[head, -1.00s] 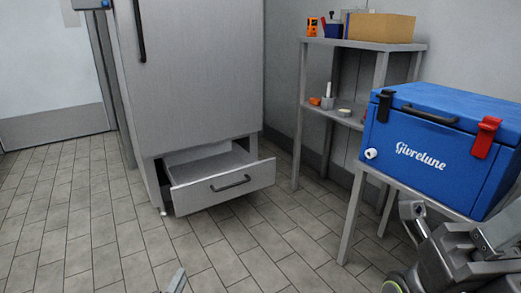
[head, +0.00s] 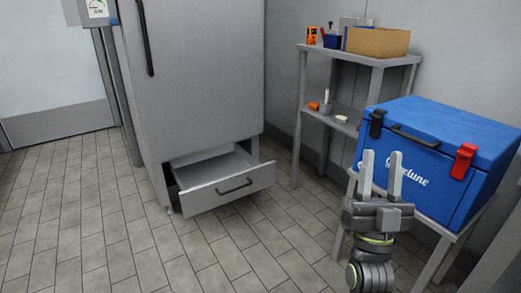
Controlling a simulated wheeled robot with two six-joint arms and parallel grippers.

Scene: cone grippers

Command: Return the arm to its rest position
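My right gripper (head: 381,176) stands upright at the lower right, in front of the blue cooler. Its two grey fingers point up and are spread apart, with nothing between them. It hides part of the white lettering on the cooler's front. My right arm's wrist, with a green ring, shows below it. My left gripper is not in view.
The blue cooler (head: 454,181) sits closed on a grey stand at the right. A tall grey cabinet (head: 205,75) has its bottom drawer (head: 228,191) pulled open. A shelf unit (head: 352,58) holds a cardboard box (head: 377,42) and small items. The tiled floor (head: 90,215) at left is clear.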

